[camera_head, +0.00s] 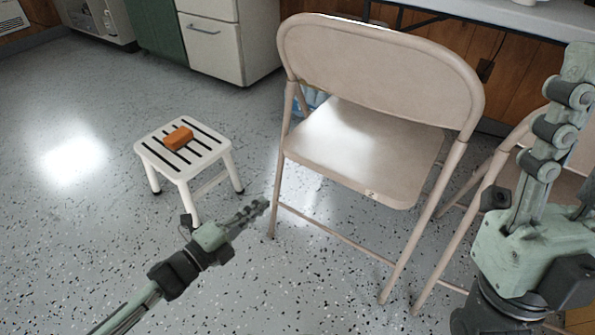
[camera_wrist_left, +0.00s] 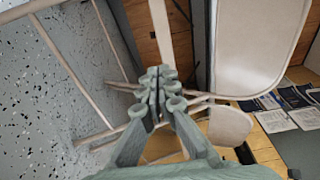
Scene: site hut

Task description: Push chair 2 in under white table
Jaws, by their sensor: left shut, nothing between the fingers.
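A beige folding chair (camera_head: 375,60) stands in the middle of the head view, its backrest towards me and its seat facing the white table (camera_head: 450,10). A second beige folding chair (camera_head: 480,190) stands at the right, partly hidden by my right arm.
A white slatted step stool (camera_head: 200,165) with an orange block (camera_head: 178,138) on it stands left of the middle chair. A cream drawer cabinet (camera_head: 215,45) is at the back. Speckled floor is free at the left. Papers (camera_wrist_left: 290,100) lie at the right of the wrist view.

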